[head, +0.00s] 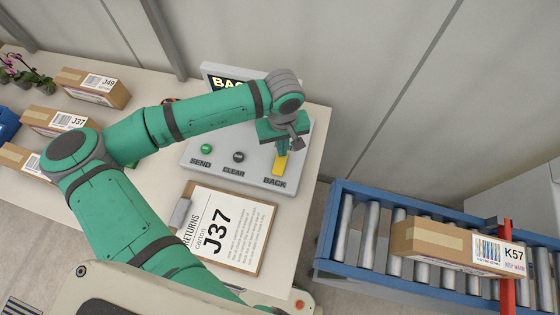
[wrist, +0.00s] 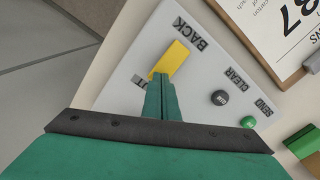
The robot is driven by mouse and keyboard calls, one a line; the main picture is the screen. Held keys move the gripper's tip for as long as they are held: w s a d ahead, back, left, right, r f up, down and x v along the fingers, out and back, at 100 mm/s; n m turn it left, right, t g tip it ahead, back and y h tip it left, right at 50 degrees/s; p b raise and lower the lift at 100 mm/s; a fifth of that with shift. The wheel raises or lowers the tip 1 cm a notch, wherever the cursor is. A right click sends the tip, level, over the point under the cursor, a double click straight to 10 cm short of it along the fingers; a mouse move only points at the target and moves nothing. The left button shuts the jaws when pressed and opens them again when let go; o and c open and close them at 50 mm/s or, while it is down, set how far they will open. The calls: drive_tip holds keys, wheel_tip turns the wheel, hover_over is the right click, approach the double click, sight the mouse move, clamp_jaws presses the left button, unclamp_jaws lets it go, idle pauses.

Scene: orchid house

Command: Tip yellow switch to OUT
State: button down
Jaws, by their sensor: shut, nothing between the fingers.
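The yellow switch (head: 281,164) is on the right of a pale grey control panel (head: 229,170), with the word BACK printed at its near end. In the wrist view the yellow switch (wrist: 171,59) lies between BACK and a partly hidden label that ends in T. My gripper (head: 287,149) is over the switch, fingers shut and pointing down at it. In the wrist view the closed fingertips of my gripper (wrist: 160,79) meet or overlap the switch's end away from BACK. I cannot tell whether they press on it. A display behind the panel is partly hidden; it starts with BAC.
A green SEND button (head: 206,149) and a dark CLEAR button (head: 238,157) are left of the switch. A clipboard (head: 262,262) marked J37 lies in front. Several cartons stand at left. A blue-framed roller conveyor (head: 333,227) at right holds carton K57 (head: 440,243) by a red bar.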

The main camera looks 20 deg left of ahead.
drive_tip(key=shift+f, duration=0.6)
idle(0.4)
drive_tip(key=shift+r, duration=3.5)
